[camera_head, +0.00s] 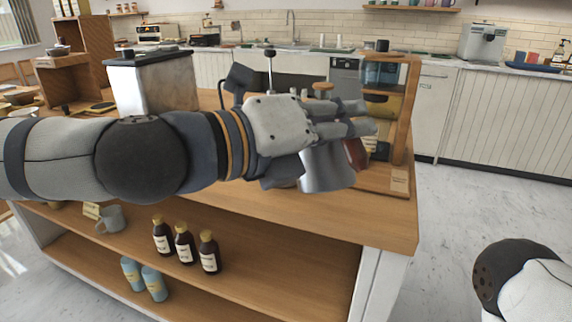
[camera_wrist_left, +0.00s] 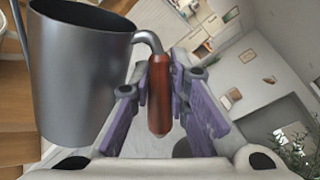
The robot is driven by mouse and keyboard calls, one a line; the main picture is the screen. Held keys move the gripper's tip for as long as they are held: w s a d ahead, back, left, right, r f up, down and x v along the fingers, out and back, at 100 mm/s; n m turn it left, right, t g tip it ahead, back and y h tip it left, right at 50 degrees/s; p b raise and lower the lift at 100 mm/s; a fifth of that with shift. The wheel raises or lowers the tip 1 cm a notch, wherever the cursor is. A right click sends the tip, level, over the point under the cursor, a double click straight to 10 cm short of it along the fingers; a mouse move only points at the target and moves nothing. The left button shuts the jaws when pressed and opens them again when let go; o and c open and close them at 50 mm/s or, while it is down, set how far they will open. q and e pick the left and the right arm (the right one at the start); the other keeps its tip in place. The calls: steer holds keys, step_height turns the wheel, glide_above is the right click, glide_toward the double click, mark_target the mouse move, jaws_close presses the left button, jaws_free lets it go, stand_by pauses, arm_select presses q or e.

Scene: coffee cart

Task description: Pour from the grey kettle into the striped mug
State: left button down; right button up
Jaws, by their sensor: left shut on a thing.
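The grey metal kettle (camera_head: 325,172) is held by my left gripper (camera_head: 362,117) over the right part of the wooden cart, partly hidden behind the hand. In the left wrist view the kettle body (camera_wrist_left: 80,85) fills the left side, with its dark open top at the upper edge. My left gripper (camera_wrist_left: 160,92) is shut on its red-brown handle (camera_wrist_left: 159,100). The handle also shows below the fingers in the head view (camera_head: 356,154). I cannot make out a striped mug; the hand may hide it. My right gripper is out of view.
A wooden stand (camera_head: 410,110) rises close to the right of the hand, at the cart's right end. A white box with a dark top (camera_head: 152,85) stands behind my left arm.

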arm_select(q)
steer(key=shift+r, duration=0.2)
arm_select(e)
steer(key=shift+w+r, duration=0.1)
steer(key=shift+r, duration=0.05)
arm_select(q)
steer(key=shift+r, duration=0.1)
steer(key=shift+r+p, duration=0.3)
steer(key=shift+r, duration=0.1)
steer(key=shift+w+a+f+n, duration=0.1)
steer(key=shift+n, duration=0.2)
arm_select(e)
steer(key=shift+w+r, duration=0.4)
arm_select(q)
steer(key=shift+w+a+r+n+p, duration=0.1)
steer(key=shift+w+r+n+p, duration=0.15)
steer(key=shift+r+p, duration=0.4)
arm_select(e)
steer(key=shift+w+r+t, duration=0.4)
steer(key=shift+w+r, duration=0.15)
arm_select(q)
steer(key=shift+f, duration=0.2)
stand_by(0.6)
